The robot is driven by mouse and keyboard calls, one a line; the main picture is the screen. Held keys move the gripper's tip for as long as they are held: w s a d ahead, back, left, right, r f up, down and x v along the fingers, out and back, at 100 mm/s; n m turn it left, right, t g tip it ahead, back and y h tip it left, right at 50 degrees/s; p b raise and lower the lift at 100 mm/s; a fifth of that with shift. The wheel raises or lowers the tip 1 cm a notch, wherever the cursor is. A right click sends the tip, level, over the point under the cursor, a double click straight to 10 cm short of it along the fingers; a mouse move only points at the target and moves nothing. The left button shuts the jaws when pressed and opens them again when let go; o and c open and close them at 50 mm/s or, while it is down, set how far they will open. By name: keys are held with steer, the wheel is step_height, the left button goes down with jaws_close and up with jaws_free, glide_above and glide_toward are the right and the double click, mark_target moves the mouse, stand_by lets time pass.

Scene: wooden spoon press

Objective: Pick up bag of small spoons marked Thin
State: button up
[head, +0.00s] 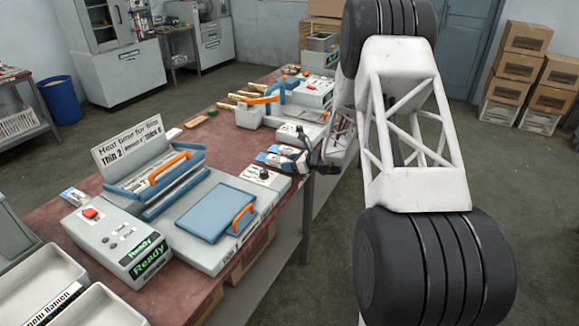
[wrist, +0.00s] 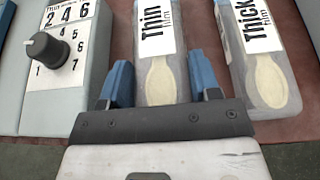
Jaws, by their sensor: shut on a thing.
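The bag of small spoons marked Thin (wrist: 159,60) is clear, with a white label reading "Thin film" and a pale wooden spoon showing at its near end. In the wrist view it lies between the two blue fingers of my gripper (wrist: 160,75), which is shut on it, one finger along each side. A similar bag marked Thick (wrist: 262,65) lies just to the right, outside the fingers. In the head view my gripper (head: 312,158) is at the table's right edge, beside the bags, and my arm partly hides that area.
A control box with a black dial (wrist: 45,47) stands left of the Thin bag. On the red table (head: 215,140) are a heat sealer with a blue plate (head: 212,212), a "Ready" box (head: 125,240) and another machine (head: 305,92) farther back.

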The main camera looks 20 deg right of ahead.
steer(key=shift+r, duration=4.3)
